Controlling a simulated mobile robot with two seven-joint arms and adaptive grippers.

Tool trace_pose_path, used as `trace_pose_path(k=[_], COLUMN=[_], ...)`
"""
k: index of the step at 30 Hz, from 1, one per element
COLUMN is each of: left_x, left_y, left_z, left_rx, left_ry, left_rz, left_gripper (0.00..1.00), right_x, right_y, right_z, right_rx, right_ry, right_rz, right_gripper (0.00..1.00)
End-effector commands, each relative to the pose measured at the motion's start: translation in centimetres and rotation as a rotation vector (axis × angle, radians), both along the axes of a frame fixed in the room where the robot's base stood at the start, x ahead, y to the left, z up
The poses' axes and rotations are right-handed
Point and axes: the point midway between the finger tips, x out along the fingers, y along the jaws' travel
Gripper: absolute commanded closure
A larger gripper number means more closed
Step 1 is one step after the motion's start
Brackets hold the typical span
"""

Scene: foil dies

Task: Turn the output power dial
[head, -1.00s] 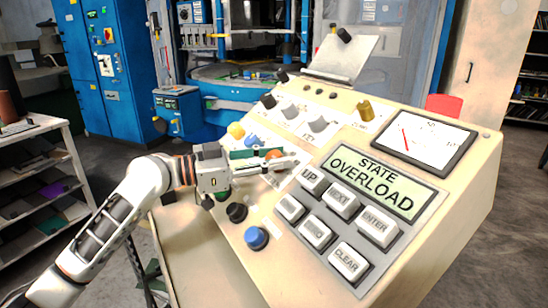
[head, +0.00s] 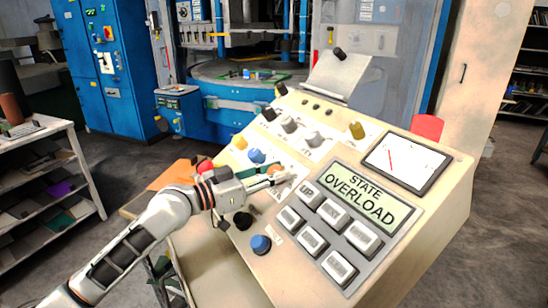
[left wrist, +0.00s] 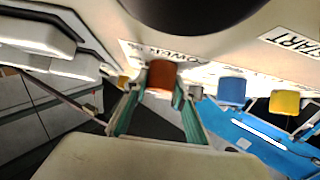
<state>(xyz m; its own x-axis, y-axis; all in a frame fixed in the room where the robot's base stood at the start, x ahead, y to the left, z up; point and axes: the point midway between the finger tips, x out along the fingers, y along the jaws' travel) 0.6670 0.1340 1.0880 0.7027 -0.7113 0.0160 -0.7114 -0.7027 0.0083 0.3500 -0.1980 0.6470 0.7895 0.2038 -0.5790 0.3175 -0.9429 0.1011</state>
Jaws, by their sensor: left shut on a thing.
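The dial is an orange-brown knob on the sloping face of the cream control console (head: 425,225). In the left wrist view this orange knob (left wrist: 160,77) sits between my fingers, beside an upside-down label reading "POWER". In the head view the fingers of my left gripper (head: 274,178) reach the console left of the display and largely cover the knob. My left gripper is shut on the orange knob, with a green-sided finger (left wrist: 124,112) on each side. The knob's pointer cannot be made out. My right gripper is in neither view.
Near the fingers are a blue knob (head: 257,156), a yellow knob (head: 240,142), a black knob (head: 243,220) and another blue knob (head: 261,244). A shelf (head: 45,190) stands at left.

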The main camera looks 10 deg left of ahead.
Motion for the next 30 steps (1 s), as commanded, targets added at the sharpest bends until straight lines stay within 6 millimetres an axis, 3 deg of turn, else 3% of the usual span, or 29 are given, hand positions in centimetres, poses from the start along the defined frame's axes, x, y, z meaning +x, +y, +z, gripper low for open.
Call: trace_pose_path(k=[1, 9, 18, 30], left_x=[-0.2, -0.1, -0.1, 0.0], left_y=[-0.1, -0.2, -0.1, 0.0], left_z=[0.8, 0.4, 0.1, 0.0], left_rx=[-0.011, -0.077, -0.143, -0.196], left_ry=[0.014, 0.079, 0.144, 0.203], left_rz=[0.020, 0.143, 0.280, 0.400], left_gripper=[0.96, 0.96, 0.96, 0.96], right_x=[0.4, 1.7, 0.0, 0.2], right_y=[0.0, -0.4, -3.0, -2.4], right_z=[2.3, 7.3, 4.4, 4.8], right_rx=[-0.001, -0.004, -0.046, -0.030], right_ry=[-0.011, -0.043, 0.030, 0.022], right_rz=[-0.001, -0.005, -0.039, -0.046], right_gripper=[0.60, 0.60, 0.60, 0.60])
